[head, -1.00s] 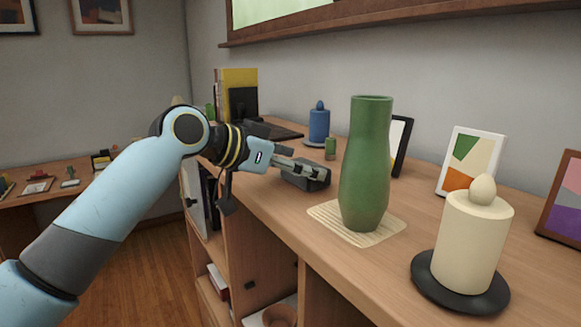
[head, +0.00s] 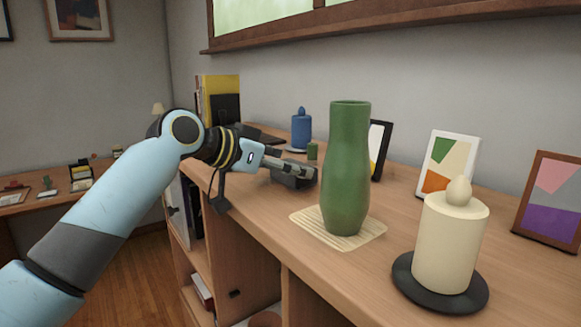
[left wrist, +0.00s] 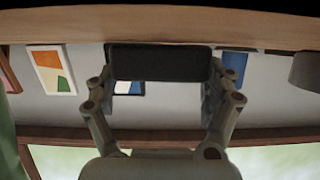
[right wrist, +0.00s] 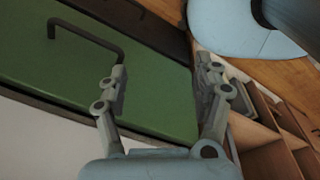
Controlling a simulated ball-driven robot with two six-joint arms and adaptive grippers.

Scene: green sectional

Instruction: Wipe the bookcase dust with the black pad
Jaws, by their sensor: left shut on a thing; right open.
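My left gripper (head: 288,166) is shut on the black pad (head: 295,178), at the bookcase top (head: 270,213) behind the green vase. In the left wrist view the dark pad (left wrist: 160,63) spans between the two fingers, close to the wooden top (left wrist: 160,24). I cannot tell whether the pad touches the wood. No dust can be made out on the top. My right gripper (right wrist: 165,85) shows only in the right wrist view, open with nothing between its fingers.
The green vase (head: 346,170) stands on a pale mat (head: 305,220) near the pad. A cream candle on a black dish (head: 450,240), picture frames (head: 447,160) and a blue candle (head: 301,130) also stand on top. A green panel (right wrist: 90,80) lies behind the right gripper.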

